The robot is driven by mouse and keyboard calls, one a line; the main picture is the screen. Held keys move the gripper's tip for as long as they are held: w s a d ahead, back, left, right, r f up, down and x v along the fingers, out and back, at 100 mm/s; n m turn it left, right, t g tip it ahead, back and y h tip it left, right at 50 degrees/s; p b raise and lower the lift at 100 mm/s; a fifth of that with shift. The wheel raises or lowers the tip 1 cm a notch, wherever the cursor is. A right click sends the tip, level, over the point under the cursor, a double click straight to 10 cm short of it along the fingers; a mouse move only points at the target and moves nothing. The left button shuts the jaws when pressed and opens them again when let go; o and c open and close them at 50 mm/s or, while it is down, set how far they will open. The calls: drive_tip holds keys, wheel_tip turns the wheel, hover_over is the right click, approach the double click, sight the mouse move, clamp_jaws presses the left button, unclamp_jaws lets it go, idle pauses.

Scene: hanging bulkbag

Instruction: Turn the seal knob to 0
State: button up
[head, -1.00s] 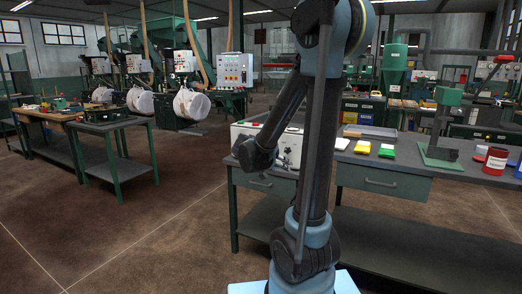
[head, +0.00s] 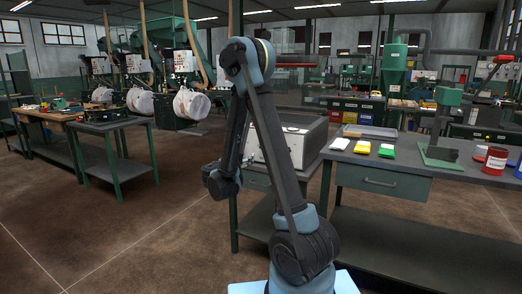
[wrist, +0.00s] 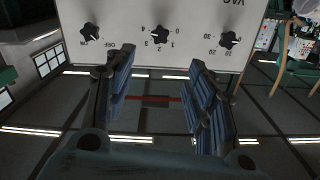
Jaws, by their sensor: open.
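A white control panel (wrist: 180,22) fills the top of the wrist view, upside down, with three black knobs in a row. The middle knob (wrist: 160,32) has a scale with 0 to 4 around it; its name is out of frame and its pointer setting is too small to read surely. The left knob (wrist: 91,32) is by "ON"; the right knob (wrist: 228,39) has a VAC scale. My gripper (wrist: 161,60) is open and empty, its fingers below the middle knob in the picture, one to each side.

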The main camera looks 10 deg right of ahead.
drive_tip(key=x, duration=1.7)
drive_tip(key=c, duration=1.1)
